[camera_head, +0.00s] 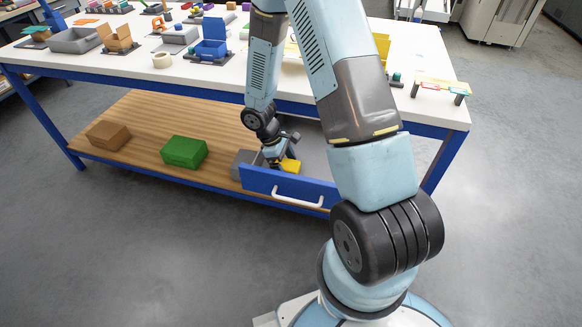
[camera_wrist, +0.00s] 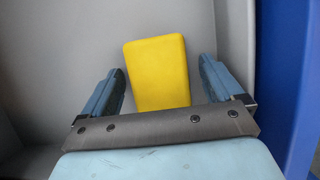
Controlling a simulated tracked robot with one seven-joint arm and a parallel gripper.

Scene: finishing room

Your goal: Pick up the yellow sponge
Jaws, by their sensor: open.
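The yellow sponge (camera_head: 291,166) lies inside the open blue-fronted drawer (camera_head: 290,187) under the table. In the wrist view the yellow sponge (camera_wrist: 157,70) is a plain block on the drawer's grey floor, tilted slightly. My gripper (camera_head: 281,157) reaches down into the drawer. In the wrist view my gripper (camera_wrist: 160,82) is open, with one blue finger on each side of the sponge's near part. A narrow gap shows between each finger and the sponge. The sponge's near end is hidden behind the gripper's dark bar.
The drawer's blue front wall (camera_wrist: 285,75) is close on the right in the wrist view. A green box (camera_head: 184,151) and a brown box (camera_head: 108,135) stand on the wooden shelf (camera_head: 145,117). The white tabletop (camera_head: 135,62) above holds many small items.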

